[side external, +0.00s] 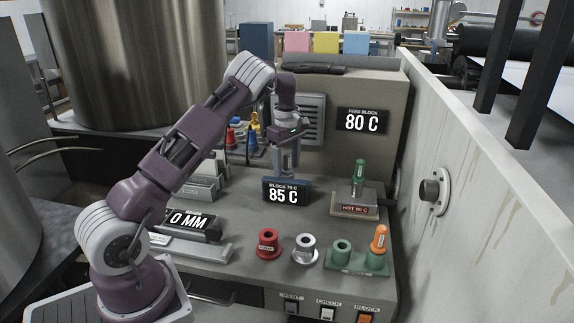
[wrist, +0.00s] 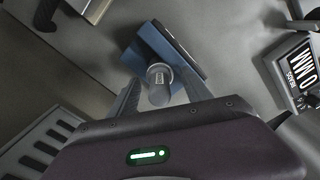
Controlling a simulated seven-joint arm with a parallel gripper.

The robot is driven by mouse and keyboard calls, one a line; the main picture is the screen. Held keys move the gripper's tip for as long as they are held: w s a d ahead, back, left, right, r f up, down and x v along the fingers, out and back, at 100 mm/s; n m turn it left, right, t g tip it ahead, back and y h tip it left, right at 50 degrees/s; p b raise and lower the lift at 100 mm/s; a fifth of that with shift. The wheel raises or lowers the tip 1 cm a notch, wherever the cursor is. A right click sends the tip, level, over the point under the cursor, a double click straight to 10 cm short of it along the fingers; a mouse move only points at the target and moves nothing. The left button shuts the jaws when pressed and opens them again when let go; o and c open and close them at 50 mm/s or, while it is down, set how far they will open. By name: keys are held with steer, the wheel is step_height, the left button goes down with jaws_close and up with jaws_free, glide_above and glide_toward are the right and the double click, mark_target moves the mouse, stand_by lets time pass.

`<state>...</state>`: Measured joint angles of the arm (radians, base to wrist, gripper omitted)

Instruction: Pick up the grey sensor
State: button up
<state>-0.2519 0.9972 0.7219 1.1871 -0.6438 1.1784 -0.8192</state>
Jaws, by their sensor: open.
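The grey sensor (wrist: 159,84) shows in the wrist view as a short grey cylinder with a small label, seen nearly end-on. It stands at the blue block (wrist: 166,48). My gripper (wrist: 160,76) is open, with one finger on each side of the sensor; I cannot tell whether either finger touches it. In the side view my gripper (side external: 287,168) points down just behind the display reading 85 C (side external: 286,192). There the sensor is hard to make out between the fingers.
A green sensor (side external: 359,170) stands in the hot block at right. An orange sensor (side external: 380,240) stands in a green holder (side external: 350,262). Red (side external: 268,244) and white (side external: 305,250) holders are at the front. The 0 MM display (side external: 190,222) is at left; coloured sensors (side external: 254,125) stand behind.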

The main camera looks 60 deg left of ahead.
jaws_close()
step_height(320, 180, up, 9)
steer(key=shift+f, duration=0.1)
steer(key=s+d, duration=1.6)
steer(key=d, duration=0.1)
steer(key=shift+s+d, duration=0.2)
steer(key=shift+s, duration=0.1)
